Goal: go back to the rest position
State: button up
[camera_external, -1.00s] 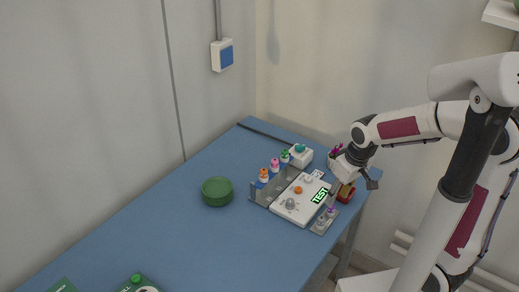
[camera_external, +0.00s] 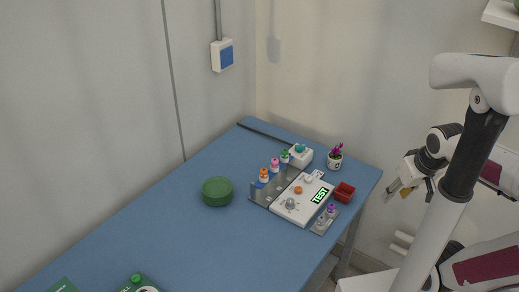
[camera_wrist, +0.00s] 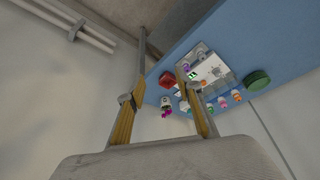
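My gripper (camera_external: 397,190) hangs in the air beyond the right edge of the blue table (camera_external: 190,222), clear of everything on it. In the wrist view its two fingers (camera_wrist: 156,88) stand apart with nothing held; the table items show beyond them. A white device (camera_external: 291,212) with a green "TEST" display lies on the table. A red open box (camera_external: 344,192) is at its right, and a small white pot (camera_external: 334,161) with a purple plant stands behind the box.
Several colour-capped vials (camera_external: 264,174) stand in a grey rack along the device's left. A white box (camera_external: 300,155) with a teal top is behind. White pipes (camera_wrist: 70,24) run along the wall beside the table.

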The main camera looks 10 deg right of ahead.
jog(key=d+r, duration=0.1)
jog(key=s+d+r+m+t, duration=0.1)
jog(key=shift+d+r+h, duration=0.2)
jog(key=shift+d+h, duration=0.1)
jog(key=shift+d, duration=0.05)
